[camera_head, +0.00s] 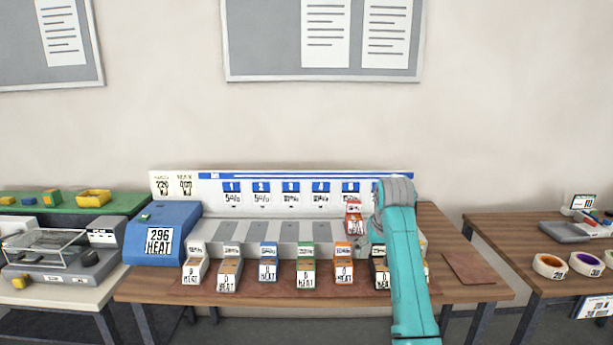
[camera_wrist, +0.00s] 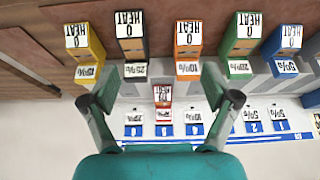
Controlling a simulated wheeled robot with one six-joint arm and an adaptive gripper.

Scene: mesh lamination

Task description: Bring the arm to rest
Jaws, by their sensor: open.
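My gripper (camera_wrist: 163,100) is open in the wrist view, with its two dark fingers spread wide and nothing held between them. My teal arm (camera_head: 405,260) rises at the right of the head view and hides most of the gripper there. A small red box (camera_head: 354,218) stands on the grey sloped rack (camera_head: 205,230), below the label 5. The red box also shows in the wrist view (camera_wrist: 163,93), between the fingers in the picture but apart from them and farther off.
Several labelled boxes stand in a row on the brown table (camera_head: 140,285), among them a green box (camera_head: 306,270) and an orange box (camera_head: 343,268). A blue machine (camera_head: 165,220) reading 296 HEAT is at left. The table's right end holds a flat brown sheet (camera_head: 468,268).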

